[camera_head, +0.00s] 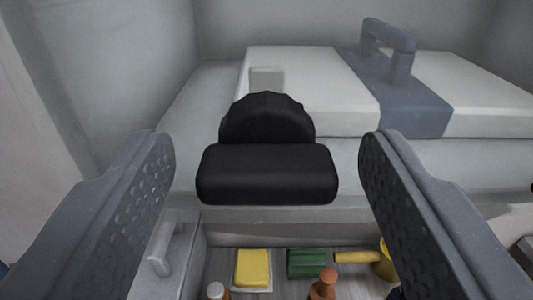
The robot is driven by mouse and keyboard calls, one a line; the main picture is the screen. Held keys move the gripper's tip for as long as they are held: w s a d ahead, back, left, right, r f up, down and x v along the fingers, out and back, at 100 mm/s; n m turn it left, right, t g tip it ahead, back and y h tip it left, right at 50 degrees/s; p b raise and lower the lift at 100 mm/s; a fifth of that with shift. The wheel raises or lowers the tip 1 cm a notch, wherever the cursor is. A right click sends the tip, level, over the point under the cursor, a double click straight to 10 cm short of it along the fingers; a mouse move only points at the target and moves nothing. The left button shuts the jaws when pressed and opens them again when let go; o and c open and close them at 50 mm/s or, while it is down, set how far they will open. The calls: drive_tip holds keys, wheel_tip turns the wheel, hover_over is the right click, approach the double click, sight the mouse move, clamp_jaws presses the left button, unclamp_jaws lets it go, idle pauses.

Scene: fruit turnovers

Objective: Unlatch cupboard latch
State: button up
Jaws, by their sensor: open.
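A black latch (266,174) shows in the middle of the head camera view. It has a smooth rounded block in front and a scalloped round part behind it. It is at the front edge of a pale grey ledge (400,178). My gripper (264,145) is open, with one dark, dimpled finger on each side of the latch. Clear gaps separate both fingers from the latch in the picture. How far ahead of the fingertips the latch lies is hard to tell.
A white box or lid (307,90) with a blue-grey band and handle (391,45) lies behind the latch. Below the ledge are a yellow block (253,267), a green block (305,263), a yellow cup-like object (382,260) and small bottles. A pale handle (162,247) shows lower left.

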drive_tip(key=c, duration=1)
drive_tip(key=shift+n, duration=0.3)
drive_tip(key=n, duration=0.3)
drive_tip(key=shift+n, duration=0.3)
drive_tip(key=n, duration=0.4)
drive_tip(key=shift+n, duration=0.3)
drive_tip(key=n, duration=0.5)
drive_tip(key=shift+f+n, duration=0.1)
drive_tip(key=shift+n, duration=2)
